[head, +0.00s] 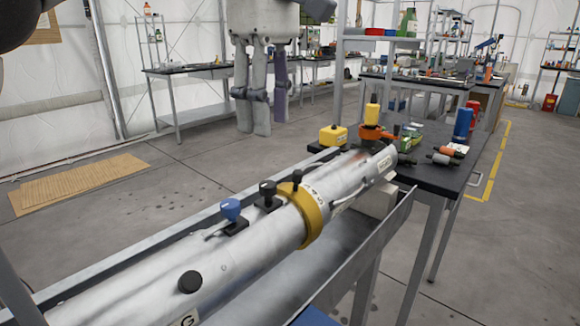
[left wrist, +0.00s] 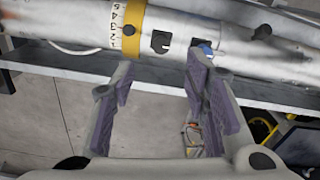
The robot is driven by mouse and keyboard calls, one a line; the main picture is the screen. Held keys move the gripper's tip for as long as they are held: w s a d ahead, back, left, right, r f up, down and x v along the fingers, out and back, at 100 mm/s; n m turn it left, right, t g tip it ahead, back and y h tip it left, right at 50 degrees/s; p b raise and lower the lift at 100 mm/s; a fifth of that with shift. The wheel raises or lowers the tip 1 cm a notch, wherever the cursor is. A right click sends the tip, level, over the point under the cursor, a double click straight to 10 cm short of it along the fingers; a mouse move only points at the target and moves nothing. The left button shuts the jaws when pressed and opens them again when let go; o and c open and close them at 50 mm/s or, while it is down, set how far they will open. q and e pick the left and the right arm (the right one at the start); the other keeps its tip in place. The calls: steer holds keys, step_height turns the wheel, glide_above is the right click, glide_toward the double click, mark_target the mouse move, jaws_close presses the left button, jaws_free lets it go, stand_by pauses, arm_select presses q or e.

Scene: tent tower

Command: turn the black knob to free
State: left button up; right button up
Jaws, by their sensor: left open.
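The black knob (head: 267,190) stands on a small black plate on top of the silver tube (head: 150,275), between the blue knob (head: 231,208) and the yellow ring (head: 313,225). My left gripper (head: 259,112) hangs in the air beyond the tube, fingers pointing down, open and empty, apart from the knob. In the left wrist view the black knob (left wrist: 160,41) lies ahead, between the directions of the spread fingers (left wrist: 158,85). There the blue knob (left wrist: 206,49) is partly hidden by the right finger. My right gripper is not seen.
The tube rests in a metal trough whose side wall (head: 375,240) rises in front. A black table (head: 440,180) at its far end holds a yellow box (head: 333,135), an orange piece and a blue bottle (head: 462,124). Open floor (head: 140,200) lies left of the tube.

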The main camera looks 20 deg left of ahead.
mark_target(268, 183)
arm_select(q)
steer(key=f, duration=0.9)
steer(key=shift+s+a+f+p, duration=0.1)
steer(key=shift+a+f+p, duration=0.1)
steer(key=shift+f+p, duration=0.2)
steer(key=shift+c, duration=0.2)
jaws_close()
